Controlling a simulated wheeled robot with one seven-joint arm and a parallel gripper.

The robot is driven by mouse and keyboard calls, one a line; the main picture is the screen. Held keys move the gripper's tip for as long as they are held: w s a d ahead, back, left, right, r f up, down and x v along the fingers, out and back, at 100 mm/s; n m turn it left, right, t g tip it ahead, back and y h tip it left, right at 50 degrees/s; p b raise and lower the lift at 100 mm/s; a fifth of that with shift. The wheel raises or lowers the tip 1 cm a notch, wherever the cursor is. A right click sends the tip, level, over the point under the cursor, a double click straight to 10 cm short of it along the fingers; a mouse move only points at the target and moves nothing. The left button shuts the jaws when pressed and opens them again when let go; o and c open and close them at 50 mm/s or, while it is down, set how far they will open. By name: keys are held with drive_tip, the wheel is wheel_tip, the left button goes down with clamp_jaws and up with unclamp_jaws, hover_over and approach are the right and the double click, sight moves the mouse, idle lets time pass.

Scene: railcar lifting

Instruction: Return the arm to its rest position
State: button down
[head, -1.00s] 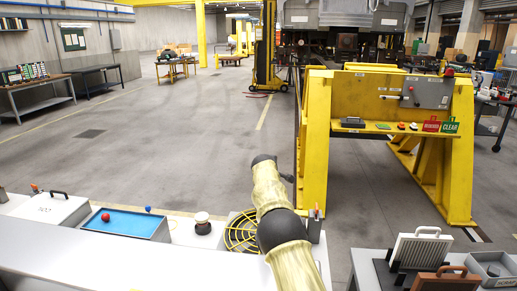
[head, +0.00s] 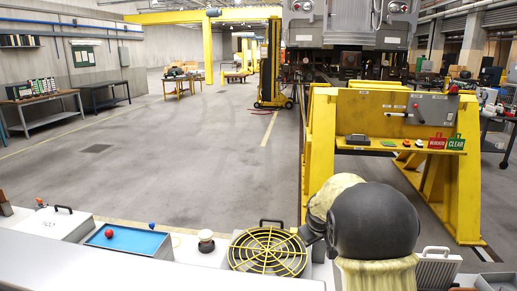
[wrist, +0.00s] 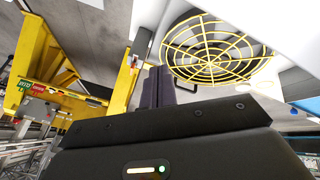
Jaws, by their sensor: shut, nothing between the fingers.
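My arm shows at the lower right of the head view, bent close to the camera, with its dark round joint in front. My gripper is hidden there behind the arm. In the wrist view my gripper (wrist: 158,86) has its two dark fingers together with nothing between them. The fingers point past the yellow round fan guard (wrist: 215,50), apart from it as far as I can tell. The guard (head: 267,251) also shows in the head view, left of my arm.
A yellow stand (head: 322,150) with a shelf holds a red tag (head: 437,142) and a green CLEAR tag (head: 456,142). A blue tray (head: 128,241) with a red ball lies on the near bench. The floor at left centre is clear.

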drive_tip(key=s+a+f+m+g, duration=0.1)
drive_tip(key=s+f+m, duration=0.1)
drive_tip(key=s, duration=1.2)
drive_tip(key=s+a+f+m+g+y, duration=0.1)
drive_tip(key=s+f+m+g, duration=0.1)
drive_tip(key=s, duration=1.3)
drive_tip(key=shift+f+m, duration=0.25)
drive_tip(key=shift+m, duration=0.25)
